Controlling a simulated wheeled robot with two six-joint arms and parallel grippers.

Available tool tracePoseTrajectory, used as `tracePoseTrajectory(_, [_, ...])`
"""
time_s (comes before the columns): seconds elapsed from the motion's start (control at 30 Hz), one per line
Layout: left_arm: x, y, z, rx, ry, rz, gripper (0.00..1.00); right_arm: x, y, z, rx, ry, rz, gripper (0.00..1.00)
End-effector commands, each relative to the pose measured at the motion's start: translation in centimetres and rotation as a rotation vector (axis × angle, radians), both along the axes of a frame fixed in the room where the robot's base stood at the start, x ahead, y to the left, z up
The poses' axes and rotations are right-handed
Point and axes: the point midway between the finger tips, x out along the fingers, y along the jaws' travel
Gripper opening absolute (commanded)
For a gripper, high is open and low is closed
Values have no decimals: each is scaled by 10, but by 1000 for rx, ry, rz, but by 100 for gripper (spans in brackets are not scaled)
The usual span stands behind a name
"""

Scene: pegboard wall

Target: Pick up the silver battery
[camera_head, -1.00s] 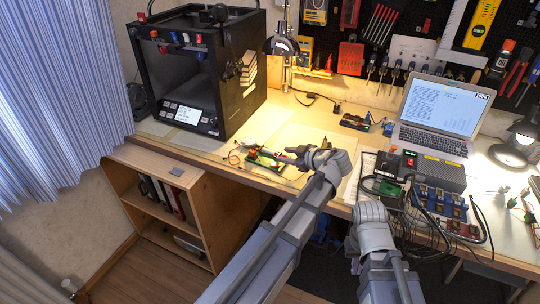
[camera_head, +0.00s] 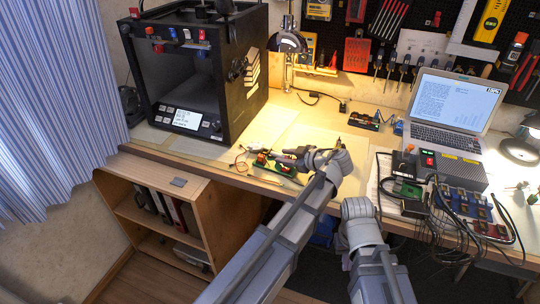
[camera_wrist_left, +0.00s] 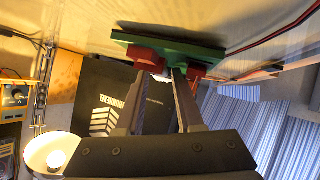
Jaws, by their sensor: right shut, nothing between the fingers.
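I cannot clearly make out the silver battery in either view. A green board with red blocks (camera_head: 263,160) lies near the desk's front edge. In the left wrist view the same green board (camera_wrist_left: 190,50) shows tilted and upside down, with its red blocks by my fingertips. My left gripper (camera_head: 285,157) reaches over the board from the right. Its fingers (camera_wrist_left: 162,80) are apart, with a gap between them. Whether anything small lies in that gap is unclear. My right arm is in the lower middle of the head view, and its fingers are hidden.
A black 3D printer (camera_head: 195,75) stands at the back left, near a lamp (camera_head: 287,42). A laptop (camera_head: 450,108) and a cabled electronics box (camera_head: 450,168) are on the right. A wooden shelf unit (camera_head: 150,175) stands below the desk's left side. The desk behind the board is mostly clear.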

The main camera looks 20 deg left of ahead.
Motion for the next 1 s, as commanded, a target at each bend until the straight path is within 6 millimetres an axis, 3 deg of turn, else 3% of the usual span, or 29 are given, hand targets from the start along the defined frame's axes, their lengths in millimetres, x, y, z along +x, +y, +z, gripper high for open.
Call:
tracePoseTrajectory(0.27, [0,-3,-5,-12,1,1,39,0,0,-2,0,0,0,0])
tracePoseTrajectory(0.3, [0,-3,-5,-13,1,1,30,0,0,-3,0,0,0,0])
tracePoseTrajectory(0.57, [0,-3,-5,-13,1,0,1,0,0,-3,0,0,0,0])
tracePoseTrajectory(1.0, [-1,-3,-5,-12,2,2,0,0,0,-3,0,0,0,0])
